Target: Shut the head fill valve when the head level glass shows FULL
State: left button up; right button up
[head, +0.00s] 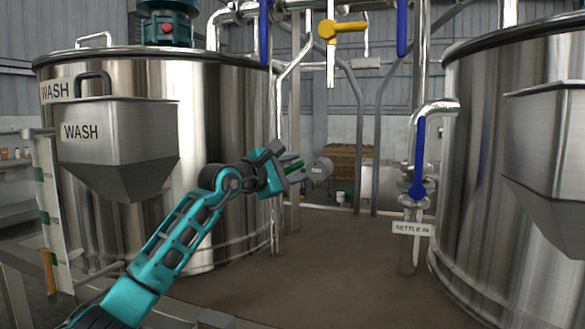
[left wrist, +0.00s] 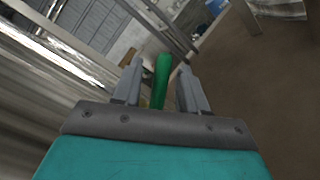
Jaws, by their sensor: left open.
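My left gripper (head: 289,163) is open in front of the left tank's right side. In the left wrist view its two fingers (left wrist: 160,70) stand apart with a green handle (left wrist: 163,82) between them, with gaps on both sides. I cannot tell whether this is the head fill valve. A white gauge strip (head: 50,205) with green marks and an orange part low down stands at the left; its reading is not legible. My right gripper is not in view.
A steel tank (head: 225,130) with a WASH hopper (head: 125,140) stands left, another tank (head: 490,190) right. A yellow valve handle (head: 345,27) and blue handles (head: 419,155) are on the pipes. A SETTLE IN plate (head: 412,229) stands right of centre. Brown floor (head: 330,270) between is clear.

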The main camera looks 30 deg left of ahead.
pick_arm(q)
jog(key=shift+c, duration=0.3)
grip_shut()
dwell(0.3)
